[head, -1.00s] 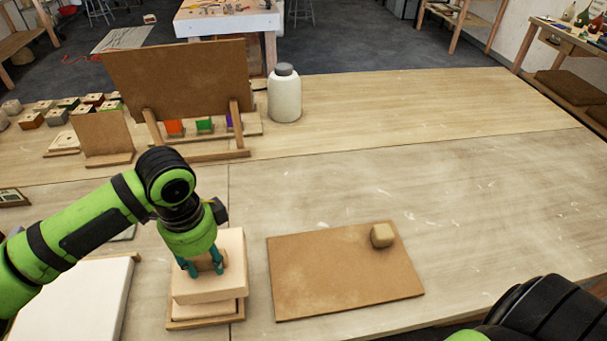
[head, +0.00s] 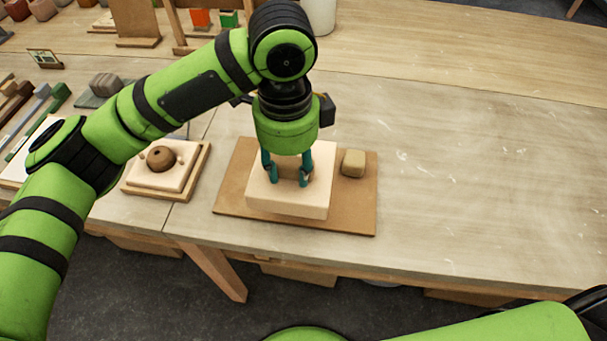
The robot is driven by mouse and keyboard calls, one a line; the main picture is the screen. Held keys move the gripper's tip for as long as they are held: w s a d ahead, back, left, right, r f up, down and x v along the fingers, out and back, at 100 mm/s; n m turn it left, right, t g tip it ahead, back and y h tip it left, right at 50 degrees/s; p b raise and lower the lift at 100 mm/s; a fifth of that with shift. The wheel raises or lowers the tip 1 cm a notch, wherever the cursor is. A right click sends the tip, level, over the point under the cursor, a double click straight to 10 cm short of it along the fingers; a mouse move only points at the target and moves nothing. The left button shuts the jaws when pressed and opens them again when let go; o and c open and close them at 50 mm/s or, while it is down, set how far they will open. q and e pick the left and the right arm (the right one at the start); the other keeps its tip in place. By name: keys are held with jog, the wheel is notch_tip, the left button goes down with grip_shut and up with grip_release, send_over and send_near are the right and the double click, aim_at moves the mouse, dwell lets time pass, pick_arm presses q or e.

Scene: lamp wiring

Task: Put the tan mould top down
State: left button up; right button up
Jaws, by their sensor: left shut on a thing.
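The tan mould top (head: 290,202) is a pale square block with a darker tan knob on its upper face. My left gripper (head: 288,178) points down and is shut on that knob. The block is over the left and middle part of the brown board (head: 228,210), at or just above its surface; I cannot tell if it touches. The mould's lower half (head: 182,174) sits on a wooden base to the left, its top face uncovered, with a round brown piece (head: 161,158) in the middle. My right gripper is not in view.
A small tan block (head: 353,163) stands on the board's right part, close to the mould top. The table (head: 480,180) is clear to the right. Grey and green pieces (head: 105,85) lie at the far left. The table's front edge is close below the board.

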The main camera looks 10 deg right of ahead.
pick_arm(q)
jog(key=shift+w+a, duration=0.25)
jog(key=w, duration=0.1)
jog(key=w+a+f+p, duration=0.1)
jog(key=w+a+f, duration=0.1)
jog(key=w, duration=0.1)
jog(key=shift+a+f+p, duration=0.25)
jog(key=shift+p, duration=0.05)
jog(key=w+a+f+p, duration=0.1)
jog(key=w+f, duration=0.1)
jog(key=w+a+f+p, duration=0.1)
jog(key=w+f, duration=0.1)
jog(key=f, duration=0.1)
jog(key=w+a+f+p, duration=0.1)
jog(key=w+f, duration=0.1)
jog(key=shift+f, duration=0.7)
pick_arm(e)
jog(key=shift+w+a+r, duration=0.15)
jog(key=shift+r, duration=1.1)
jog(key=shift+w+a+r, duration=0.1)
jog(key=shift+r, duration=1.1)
pick_arm(q)
jog(key=shift+f, duration=0.15)
jog(key=o, duration=1.3)
jog(key=shift+s, duration=0.1)
